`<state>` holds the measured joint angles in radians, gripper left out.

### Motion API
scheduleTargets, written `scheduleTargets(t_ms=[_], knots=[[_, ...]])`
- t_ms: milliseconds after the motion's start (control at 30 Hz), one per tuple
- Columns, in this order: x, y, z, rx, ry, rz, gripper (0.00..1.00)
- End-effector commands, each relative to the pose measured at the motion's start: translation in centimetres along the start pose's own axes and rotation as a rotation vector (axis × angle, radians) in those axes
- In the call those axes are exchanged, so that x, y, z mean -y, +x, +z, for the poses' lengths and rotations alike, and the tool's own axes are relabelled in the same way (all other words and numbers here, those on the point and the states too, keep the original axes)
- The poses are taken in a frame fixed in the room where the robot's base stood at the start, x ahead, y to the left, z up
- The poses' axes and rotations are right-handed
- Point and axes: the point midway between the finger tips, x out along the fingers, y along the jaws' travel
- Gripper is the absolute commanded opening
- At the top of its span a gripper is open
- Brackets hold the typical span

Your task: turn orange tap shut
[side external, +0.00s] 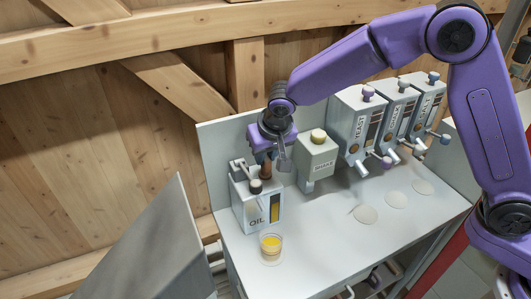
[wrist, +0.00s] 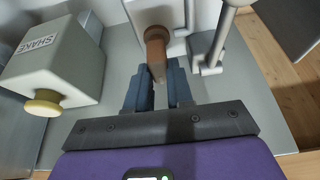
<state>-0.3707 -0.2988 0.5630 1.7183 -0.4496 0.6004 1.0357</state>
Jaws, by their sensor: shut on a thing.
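The orange-brown tap (side external: 266,171) stands at the back of the white box marked OIL (side external: 243,211). In the wrist view the tap (wrist: 156,48) sits upright in the picture, with its lower end between my fingers. My gripper (side external: 272,160) comes down on it from above and behind. In the wrist view my gripper (wrist: 158,82) is shut on the tap, one dark finger on each side. The fingers hide part of the tap, and its exact turn angle is hard to tell.
A clear cup (side external: 271,249) with yellow liquid stands in front of the OIL box. A SHAKE box (side external: 317,158) with a yellow knob is close beside my gripper. Several labelled dispensers (side external: 358,125) stand farther right. A grey panel (side external: 150,245) is at left.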

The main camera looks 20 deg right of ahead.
Motion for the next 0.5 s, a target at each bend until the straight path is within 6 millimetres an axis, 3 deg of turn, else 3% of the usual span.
scheduleTargets(t_ms=[500], knots=[[0.05,-0.09,-0.04,-0.001,-0.041,-0.017,0.00]])
